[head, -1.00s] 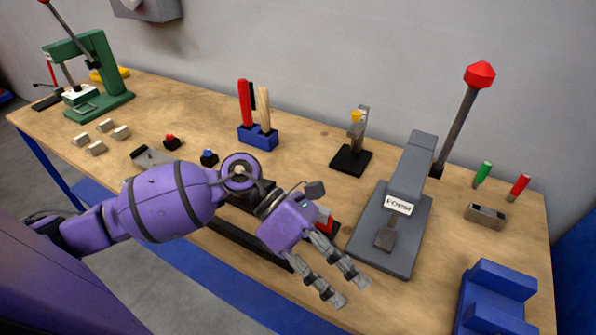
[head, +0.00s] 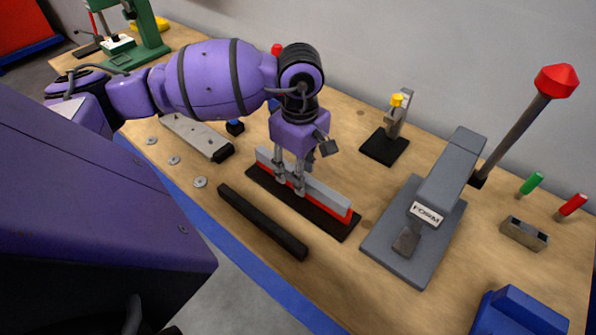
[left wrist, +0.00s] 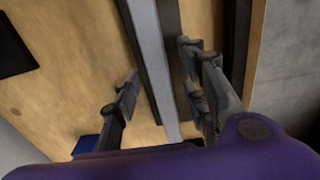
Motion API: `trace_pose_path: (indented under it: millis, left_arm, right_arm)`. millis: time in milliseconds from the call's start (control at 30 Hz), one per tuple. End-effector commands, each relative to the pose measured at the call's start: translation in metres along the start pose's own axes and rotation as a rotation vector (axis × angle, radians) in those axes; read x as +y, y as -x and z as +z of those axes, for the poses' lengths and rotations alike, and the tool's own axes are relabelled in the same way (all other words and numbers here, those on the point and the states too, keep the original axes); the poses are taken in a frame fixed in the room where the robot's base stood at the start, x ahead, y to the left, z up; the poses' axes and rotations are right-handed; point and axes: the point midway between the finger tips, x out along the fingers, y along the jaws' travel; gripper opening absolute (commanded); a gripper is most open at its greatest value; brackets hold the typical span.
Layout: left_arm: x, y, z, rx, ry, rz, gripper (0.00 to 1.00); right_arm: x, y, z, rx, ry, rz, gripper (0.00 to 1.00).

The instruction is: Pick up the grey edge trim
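The grey edge trim (head: 328,195) is a long, thin light-grey bar standing on edge along a red strip on a black base (head: 335,228), in the middle of the table. It also shows in the left wrist view (left wrist: 152,55) as a pale bar running between the fingers. My left gripper (head: 289,186) points down at the trim near its middle. In the left wrist view the left gripper (left wrist: 160,92) has its fingers apart, on either side of the trim, with gaps visible. Whether the fingertips reach beside the trim or stay above it is hard to tell. My right gripper is out of view.
A loose black bar (head: 262,222) lies in front of the base. The grey lever press (head: 415,235) stands close to the right. A small clamp on a black plate (head: 385,147) is behind. A flat grey plate (head: 197,137) and several washers lie to the left.

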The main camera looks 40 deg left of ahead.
Motion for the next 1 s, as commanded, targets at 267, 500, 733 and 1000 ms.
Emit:
trace_pose_path:
  millis: [267, 500, 733, 1000]
  left_arm:
    - [-0.0003, -0.0124, -0.0001, 0.000, 0.001, -0.001, 0.40]
    - [-0.0004, -0.0122, 0.0000, 0.000, 0.001, -0.001, 0.19]
    - [-0.0004, -0.0120, 0.0000, 0.000, 0.001, -0.001, 0.00]
    - [-0.0002, -0.0107, 0.0000, 0.000, 0.001, 0.000, 0.00]
  right_arm:
    - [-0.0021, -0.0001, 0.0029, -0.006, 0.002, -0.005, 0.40]
    - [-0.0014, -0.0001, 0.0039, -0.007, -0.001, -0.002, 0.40]
    - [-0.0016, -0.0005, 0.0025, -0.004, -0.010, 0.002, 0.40]
    - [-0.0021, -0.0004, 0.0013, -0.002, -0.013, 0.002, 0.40]
